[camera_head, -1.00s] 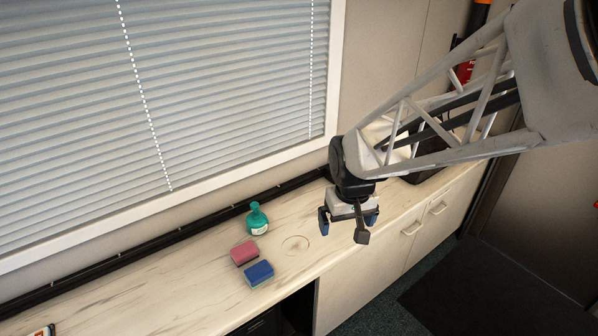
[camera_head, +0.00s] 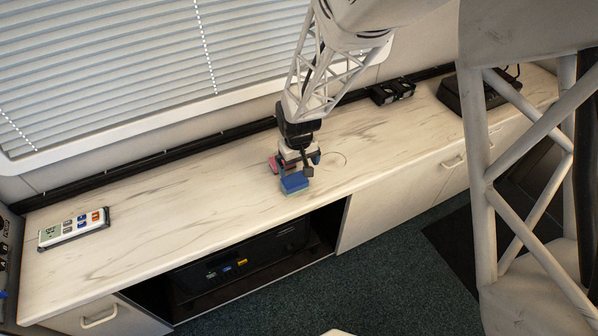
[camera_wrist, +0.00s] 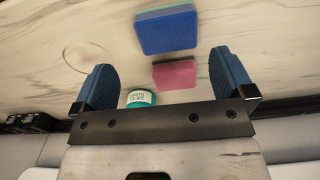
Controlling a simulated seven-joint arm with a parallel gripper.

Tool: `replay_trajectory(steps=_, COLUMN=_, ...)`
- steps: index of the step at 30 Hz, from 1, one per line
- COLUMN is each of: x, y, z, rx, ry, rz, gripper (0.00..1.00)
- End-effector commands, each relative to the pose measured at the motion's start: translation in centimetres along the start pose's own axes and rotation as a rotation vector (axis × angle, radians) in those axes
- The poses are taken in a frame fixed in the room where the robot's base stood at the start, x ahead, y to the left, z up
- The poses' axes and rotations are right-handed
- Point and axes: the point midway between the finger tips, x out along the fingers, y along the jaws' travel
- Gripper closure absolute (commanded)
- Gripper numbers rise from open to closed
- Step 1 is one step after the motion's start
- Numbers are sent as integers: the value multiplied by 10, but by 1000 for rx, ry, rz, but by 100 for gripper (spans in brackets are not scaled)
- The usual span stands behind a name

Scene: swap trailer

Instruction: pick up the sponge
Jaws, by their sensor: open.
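A blue sponge (camera_head: 294,183) with a green layer lies on the counter near its front edge; it also shows at the top of the wrist view (camera_wrist: 166,30). A pink sponge (camera_head: 272,163) lies just behind it, partly hidden by my gripper in the head view; in the wrist view it shows whole (camera_wrist: 174,74), between my fingers and the blue sponge. My gripper (camera_head: 298,163) is open and empty, with blue fingertips, above the sponges. In the wrist view the sponges appear between or just beyond the fingers (camera_wrist: 164,75).
A teal bottle with a white label (camera_wrist: 140,98) stands beside the pink sponge, partly cut off by my gripper. A white handheld meter (camera_head: 74,229) lies at the counter's left end. Black devices (camera_head: 392,91) stand at the back right. The counter (camera_head: 160,215) between is clear.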

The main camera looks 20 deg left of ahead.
Motion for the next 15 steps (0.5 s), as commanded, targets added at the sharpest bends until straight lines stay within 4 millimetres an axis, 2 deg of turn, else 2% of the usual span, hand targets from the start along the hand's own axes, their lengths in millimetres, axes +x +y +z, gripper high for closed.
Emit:
replay_trajectory(steps=4, x=9, y=-7, z=-5, rx=-15, ry=-3, rz=-1, gripper=0)
replay_trajectory(steps=15, x=11, y=-8, z=-5, rx=-16, ry=-4, rz=-1, gripper=0)
